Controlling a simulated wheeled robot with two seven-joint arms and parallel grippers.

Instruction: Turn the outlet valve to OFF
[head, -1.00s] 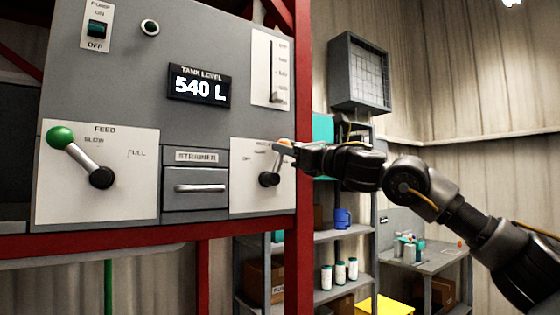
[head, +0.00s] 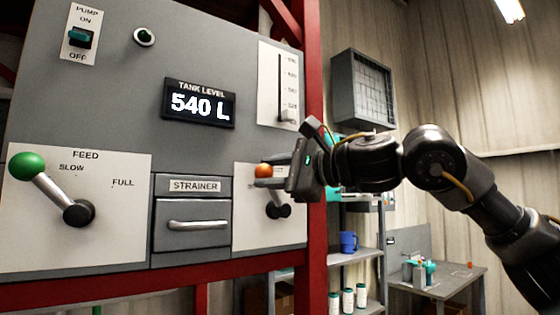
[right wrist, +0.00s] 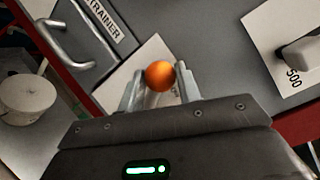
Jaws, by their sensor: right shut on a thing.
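The outlet valve is a lever with an orange ball (head: 264,170) on a white plate (head: 243,222) at the lower right of the grey panel. Its dark pivot (head: 279,211) is below, and the lever leans up and slightly left from it. My right gripper (head: 266,183) is shut on the lever near the ball. In the right wrist view the orange ball (right wrist: 160,75) sits between the two fingers. The gripper hides much of the plate, so I cannot read the valve's labels. My left gripper is not in view.
The strainer drawer (head: 192,212) with its bar handle is just left of the valve. The feed lever's green ball (head: 27,166) is farther left. A level slider (head: 285,115) is above the valve. A red post (head: 315,240) stands close on the right, with shelves beyond.

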